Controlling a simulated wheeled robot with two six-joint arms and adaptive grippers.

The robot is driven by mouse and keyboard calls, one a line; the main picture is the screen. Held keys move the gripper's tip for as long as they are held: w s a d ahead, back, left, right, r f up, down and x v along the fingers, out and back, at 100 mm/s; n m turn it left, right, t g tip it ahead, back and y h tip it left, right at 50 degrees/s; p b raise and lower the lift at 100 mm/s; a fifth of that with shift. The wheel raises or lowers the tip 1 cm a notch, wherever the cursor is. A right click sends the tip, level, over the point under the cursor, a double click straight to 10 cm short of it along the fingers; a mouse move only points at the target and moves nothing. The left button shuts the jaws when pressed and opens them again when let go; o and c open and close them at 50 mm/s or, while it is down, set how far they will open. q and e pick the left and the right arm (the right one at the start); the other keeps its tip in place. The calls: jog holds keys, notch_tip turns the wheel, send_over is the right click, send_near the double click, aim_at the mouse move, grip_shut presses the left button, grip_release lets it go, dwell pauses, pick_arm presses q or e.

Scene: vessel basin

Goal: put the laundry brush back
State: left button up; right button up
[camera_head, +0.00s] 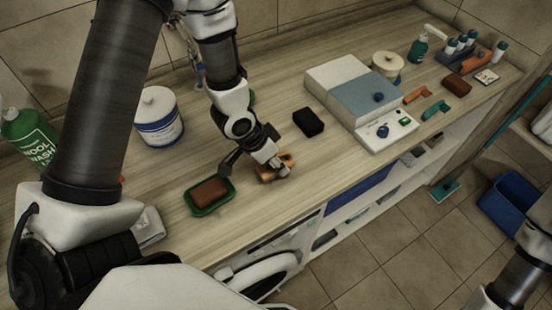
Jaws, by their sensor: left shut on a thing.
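My left gripper (273,170) reaches down to the wooden counter, right of a green dish. It is shut on an orange-brown wooden thing (289,158), which looks like the laundry brush. The fingers hide much of it, and I cannot tell whether it touches the counter. The green dish (229,198) holds a brown block (210,191) near the front edge. Part of my right arm shows at the lower right, but its gripper is out of view.
A black block (308,122) and a grey-blue box-like device (345,90) stand to the right. A white-and-blue canister (158,117) and a green wash bottle (30,138) stand left. The counter's front edge (345,188) is close to the gripper. Bare counter lies around the dish.

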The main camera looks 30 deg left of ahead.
pick_arm(q)
jog(key=shift+s+d+f+b, duration=0.1)
jog(key=shift+s+f+b, duration=0.1)
jog(key=shift+f, duration=0.25)
jog(key=shift+s+d+f+b, duration=0.1)
jog(key=shift+s+f+b, duration=0.1)
jog(key=shift+f, duration=0.2)
jog(key=shift+r, duration=0.2)
jog(key=shift+w+a+f, duration=0.15)
jog(key=shift+w+f, duration=0.05)
jog(key=shift+w, duration=0.15)
jog(key=o, duration=1.2)
jog(key=shift+a, duration=0.1)
jog(key=shift+s+r+p, duration=0.2)
jog(key=shift+p, duration=0.1)
jog(key=shift+r, duration=0.3)
jog(key=b+v, duration=0.2)
jog(key=v, duration=0.8)
jog(key=shift+s+a+r, duration=0.1)
jog(key=shift+s, duration=0.05)
jog(key=shift+r, duration=0.45)
pick_arm(e)
notch_tip(320, 180, down, 4)
jog(key=shift+f, duration=0.1)
